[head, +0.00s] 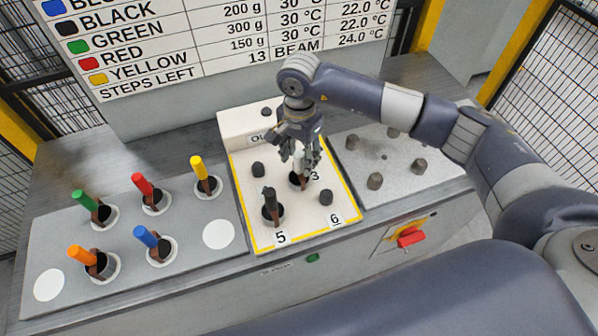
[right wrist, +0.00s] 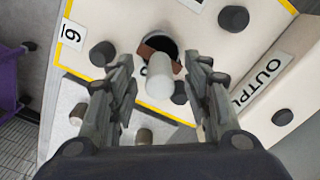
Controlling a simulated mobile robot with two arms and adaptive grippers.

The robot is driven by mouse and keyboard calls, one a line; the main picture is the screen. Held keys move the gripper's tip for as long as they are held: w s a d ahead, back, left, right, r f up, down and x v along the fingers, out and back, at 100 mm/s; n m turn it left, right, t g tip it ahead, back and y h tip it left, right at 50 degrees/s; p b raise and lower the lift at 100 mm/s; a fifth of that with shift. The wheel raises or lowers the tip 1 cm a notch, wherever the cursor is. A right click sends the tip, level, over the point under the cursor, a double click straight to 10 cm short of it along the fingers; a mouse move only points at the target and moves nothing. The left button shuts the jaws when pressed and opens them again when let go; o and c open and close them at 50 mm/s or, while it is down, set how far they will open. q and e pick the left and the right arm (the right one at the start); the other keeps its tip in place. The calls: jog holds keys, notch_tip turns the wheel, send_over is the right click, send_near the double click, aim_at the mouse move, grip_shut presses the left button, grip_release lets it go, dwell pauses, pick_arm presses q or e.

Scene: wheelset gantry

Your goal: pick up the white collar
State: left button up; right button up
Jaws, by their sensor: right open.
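The white collar (head: 298,158) is a pale upright cylinder over a dark hole with a brown piece, at the position marked 3 on the yellow-edged output panel (head: 252,226). My right gripper (head: 301,165) points down over it and partly hides it in the head view. In the right wrist view the white collar (right wrist: 159,76) stands between the two fingers of my right gripper (right wrist: 164,80). The fingers are open, with a gap on both sides of the collar. My left gripper is not in view.
A black collar (head: 269,194) stands near label 5, left of my gripper. Dark knobs dot the output panel and the grey plate (head: 408,158) at right. Green, red, yellow, orange and blue collars stand on the left panel (head: 190,229). A red switch (head: 410,237) is on the front.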

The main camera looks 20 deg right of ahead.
grip_shut()
jog(key=shift+w+r, duration=0.1)
jog(key=shift+r, duration=0.05)
jog(key=shift+r+b, duration=0.45)
jog(key=shift+b, duration=0.05)
notch_tip(320, 180, up, 2)
jog(key=shift+r+b, duration=0.15)
jog(key=shift+b, duration=0.8)
jog(key=s+a+r+b, duration=0.2)
jog(key=s+b, duration=0.3)
jog(key=s, duration=1)
jog(key=shift+s+d+r+p, duration=0.1)
jog(key=shift+s+r+p, duration=0.2)
jog(key=shift+r, duration=0.45)
jog(key=shift+s+r+p, duration=0.1)
jog(key=shift+r+p, duration=0.3)
jog(key=shift+r, duration=0.4)
jog(key=shift+s+d+r+p, duration=0.15)
jog(key=shift+r+p, duration=0.2)
jog(key=shift+r, duration=0.4)
jog(key=shift+a, duration=0.1)
